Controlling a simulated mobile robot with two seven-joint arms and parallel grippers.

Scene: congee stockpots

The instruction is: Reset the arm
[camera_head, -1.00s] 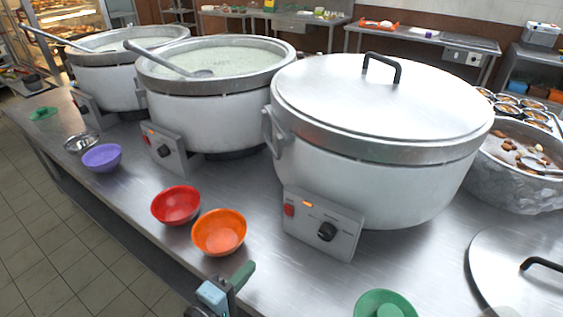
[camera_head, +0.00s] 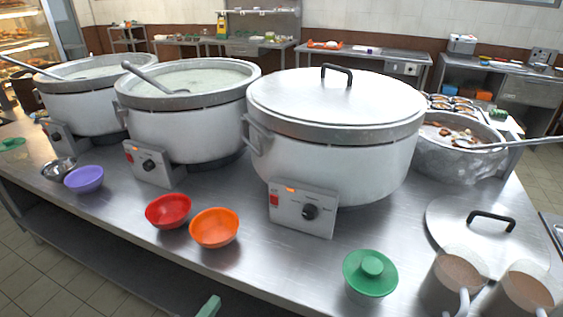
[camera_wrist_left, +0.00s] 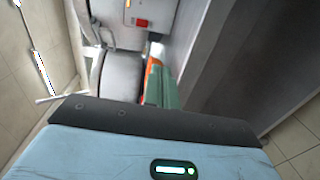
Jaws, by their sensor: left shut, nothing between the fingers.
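The green tip of my left gripper (camera_head: 208,307) shows at the bottom edge of the head view, in front of the orange bowl (camera_head: 214,228) and apart from it. The gripper is shut and empty; most of it is below the frame. In the left wrist view its blue body fills the bottom, with the green fingers (camera_wrist_left: 168,92) beyond. My right gripper is not in view.
A loose lid (camera_head: 487,232) and two mugs (camera_head: 458,277) stand at right.

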